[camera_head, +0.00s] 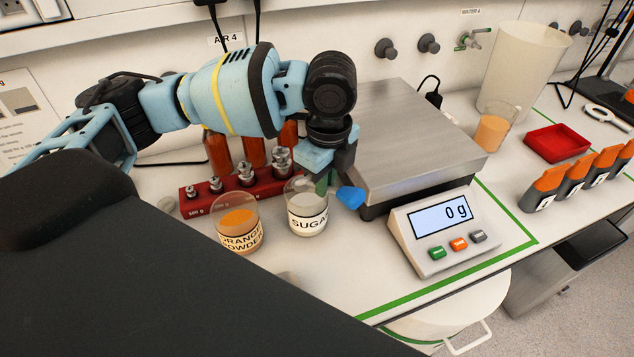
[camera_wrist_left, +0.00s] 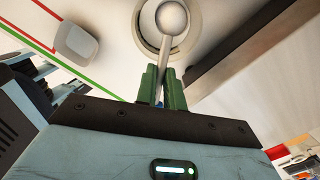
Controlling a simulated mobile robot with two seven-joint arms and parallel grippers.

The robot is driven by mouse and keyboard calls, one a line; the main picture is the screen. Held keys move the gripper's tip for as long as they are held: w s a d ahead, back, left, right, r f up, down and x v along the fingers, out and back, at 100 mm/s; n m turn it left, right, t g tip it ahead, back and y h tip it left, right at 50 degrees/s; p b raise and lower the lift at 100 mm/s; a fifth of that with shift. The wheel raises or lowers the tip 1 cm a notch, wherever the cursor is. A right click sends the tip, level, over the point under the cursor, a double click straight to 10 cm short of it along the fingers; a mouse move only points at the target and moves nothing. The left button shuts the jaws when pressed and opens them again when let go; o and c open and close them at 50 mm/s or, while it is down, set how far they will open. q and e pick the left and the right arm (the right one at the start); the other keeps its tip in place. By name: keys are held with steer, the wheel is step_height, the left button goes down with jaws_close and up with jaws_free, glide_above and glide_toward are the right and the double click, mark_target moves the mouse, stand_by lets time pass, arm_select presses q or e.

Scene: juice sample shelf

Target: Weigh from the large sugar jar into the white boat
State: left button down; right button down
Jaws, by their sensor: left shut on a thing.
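The glass jar labelled SUGAR (camera_head: 307,222), with white contents, stands left of the scale. My left gripper (camera_head: 326,178) is just above and beside its rim, shut on a spoon with a blue handle end (camera_head: 350,197). In the left wrist view the green fingers (camera_wrist_left: 163,88) grip the spoon's shaft, and its round bowl (camera_wrist_left: 172,17) overlaps the jar's round mouth; how deep it sits I cannot tell. A pale rounded dish, perhaps the white boat, lies on the bench in the left wrist view (camera_wrist_left: 77,42). The scale pan (camera_head: 415,130) is bare and the display (camera_head: 440,215) reads 0 g. My right gripper is not in view.
An orange powder jar (camera_head: 238,226) stands close left of the sugar jar. Behind are a red weight block (camera_head: 235,192) and orange bottles (camera_head: 252,151). A beaker (camera_head: 494,128), a tall pale container (camera_head: 522,70) and a red tray (camera_head: 557,143) stand right of the scale.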

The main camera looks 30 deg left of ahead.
arm_select(q)
steer(key=shift+s+d+r+t+y, duration=0.15)
steer(key=shift+d+r+y, duration=0.35)
steer(key=shift+y, duration=0.25)
steer(key=shift+d+r+t+y, duration=0.15)
steer(key=shift+d+r+y, duration=0.3)
steer(key=shift+y, duration=0.3)
steer(key=shift+d+r+y, duration=0.2)
steer(key=shift+r+y, duration=0.3)
steer(key=shift+r, duration=0.9)
